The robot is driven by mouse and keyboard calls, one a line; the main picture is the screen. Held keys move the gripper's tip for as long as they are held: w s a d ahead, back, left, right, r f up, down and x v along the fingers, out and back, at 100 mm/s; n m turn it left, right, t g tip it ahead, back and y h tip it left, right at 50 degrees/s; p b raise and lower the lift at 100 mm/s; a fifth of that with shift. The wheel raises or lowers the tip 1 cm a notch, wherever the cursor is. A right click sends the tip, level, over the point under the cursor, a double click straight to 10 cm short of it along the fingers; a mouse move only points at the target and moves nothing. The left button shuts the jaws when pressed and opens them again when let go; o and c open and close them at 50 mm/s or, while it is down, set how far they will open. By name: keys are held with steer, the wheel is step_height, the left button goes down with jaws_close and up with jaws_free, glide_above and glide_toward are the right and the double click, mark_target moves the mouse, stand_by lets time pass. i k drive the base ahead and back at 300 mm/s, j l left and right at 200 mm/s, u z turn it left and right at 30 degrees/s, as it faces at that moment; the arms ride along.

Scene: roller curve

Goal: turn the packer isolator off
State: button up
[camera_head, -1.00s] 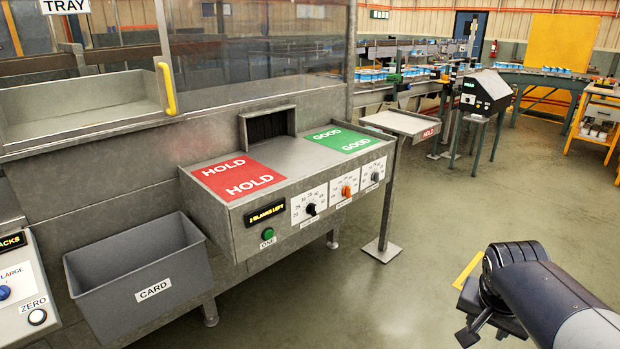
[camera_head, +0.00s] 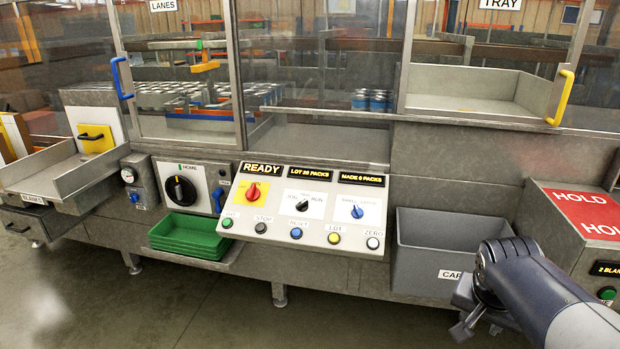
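A red rotary switch on a yellow plate (camera_head: 252,191) sits at the upper left of the sloped white control panel (camera_head: 290,258), under a READY display. It looks like an isolator, but its lettering is too small to read and I cannot tell its position. A second yellow plate with a dark handle (camera_head: 95,137) is on a white box at the far left. I cannot tell which one is the packer isolator. My gripper (camera_head: 477,328) is at the lower right, in front of the grey card bin and well apart from both switches. Its finger opening is unclear.
The panel also has two other knobs and several push buttons. Left of it are a large black HOME dial (camera_head: 181,190), a blue lever (camera_head: 217,199) and green trays (camera_head: 189,236). The grey bin (camera_head: 436,228) juts out at right. The floor in front is clear.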

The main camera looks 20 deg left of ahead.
mark_target(253, 192)
steer(key=i+j+u, duration=0.3)
steer(key=i+j, duration=0.3)
steer(key=j, duration=0.2)
steer(key=i+j+u, duration=0.25)
steer(key=i+j, duration=0.4)
steer(key=i+j+u, duration=0.3)
steer(key=i+j, duration=0.25)
steer(key=i, duration=0.15)
